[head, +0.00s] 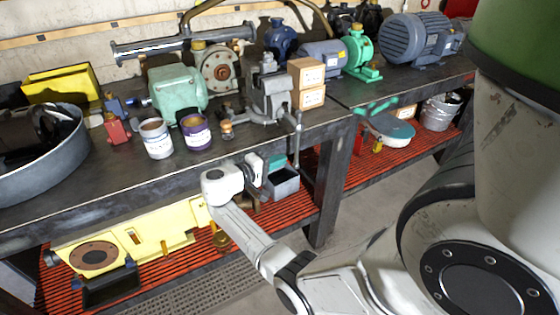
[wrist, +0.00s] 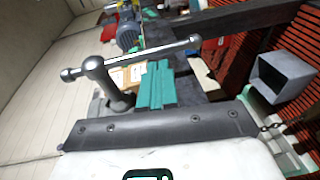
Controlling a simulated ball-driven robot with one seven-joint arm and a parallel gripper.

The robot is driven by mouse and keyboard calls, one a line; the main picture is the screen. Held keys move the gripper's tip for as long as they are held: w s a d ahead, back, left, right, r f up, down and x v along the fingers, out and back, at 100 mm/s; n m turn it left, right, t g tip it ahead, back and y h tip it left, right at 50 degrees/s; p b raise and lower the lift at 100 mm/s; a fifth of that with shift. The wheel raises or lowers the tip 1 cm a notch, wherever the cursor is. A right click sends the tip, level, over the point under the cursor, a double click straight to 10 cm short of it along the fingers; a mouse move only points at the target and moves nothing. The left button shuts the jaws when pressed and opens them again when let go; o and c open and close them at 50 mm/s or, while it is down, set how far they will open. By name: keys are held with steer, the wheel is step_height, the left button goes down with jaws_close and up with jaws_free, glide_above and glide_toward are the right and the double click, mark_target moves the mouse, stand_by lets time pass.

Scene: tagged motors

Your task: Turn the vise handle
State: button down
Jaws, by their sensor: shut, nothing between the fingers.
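The grey metal vise (head: 268,95) is mounted at the bench's front edge in the head view. Its handle (head: 297,138), a thin bar with knobbed ends, hangs roughly upright in front of the edge. In the wrist view the handle (wrist: 150,53) crosses the upper middle, passing through the round screw head (wrist: 95,66). My gripper (head: 277,162) is just left of the handle's lower part in the head view. Its teal fingers (wrist: 156,84) are shut and empty, just below the bar in the wrist picture. I cannot tell whether they touch it.
The dark workbench (head: 100,190) carries paint cans (head: 156,138), stacked boxes (head: 307,82) and motors (head: 415,38). Below it, a red slatted shelf (head: 205,257) holds a grey bin (head: 283,184) near my gripper. A bench leg (head: 330,190) stands right of the handle.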

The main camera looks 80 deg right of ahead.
steer(key=f+b+v, duration=0.1)
steer(key=v, duration=0.9)
steer(key=shift+a+b, duration=0.2)
steer(key=shift+b, duration=0.2)
steer(key=shift+w+f, duration=0.1)
steer(key=shift+w, duration=0.05)
